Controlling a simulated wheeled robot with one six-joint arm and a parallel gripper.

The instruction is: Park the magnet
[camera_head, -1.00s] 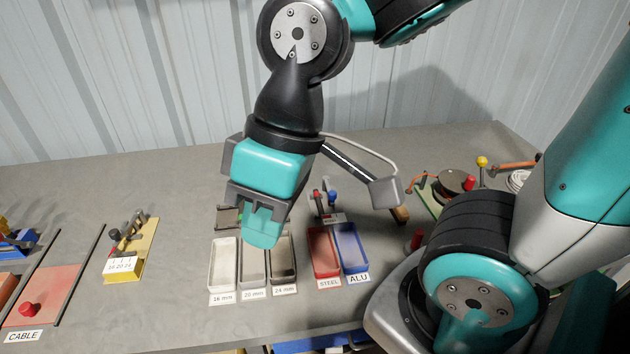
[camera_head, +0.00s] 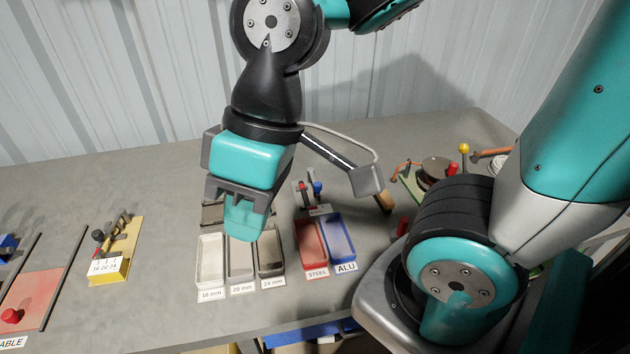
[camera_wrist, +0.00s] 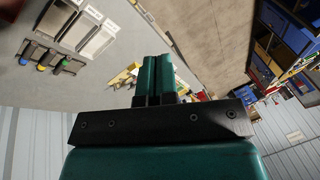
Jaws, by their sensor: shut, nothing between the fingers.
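My gripper (camera_head: 243,228) hangs fingers-down above the bench, in front of the grey sorting trays in the head view. Its two teal fingers are closed together and empty, as the wrist view (camera_wrist: 155,78) also shows. I cannot single out the magnet with certainty. A small stand (camera_head: 318,209) behind the STEEL and ALU trays holds red and blue pieces, too small to identify. A dark rack (camera_wrist: 50,57) with blue, yellow and green ends shows in the wrist view.
Trays labelled 16 mm (camera_head: 209,262), 20 mm (camera_head: 240,266) and 24 mm (camera_head: 271,265) stand beside the red STEEL tray (camera_head: 310,245) and blue ALU tray (camera_head: 338,238). A yellow gauge board (camera_head: 124,236) lies left. The bench between it and the trays is clear.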

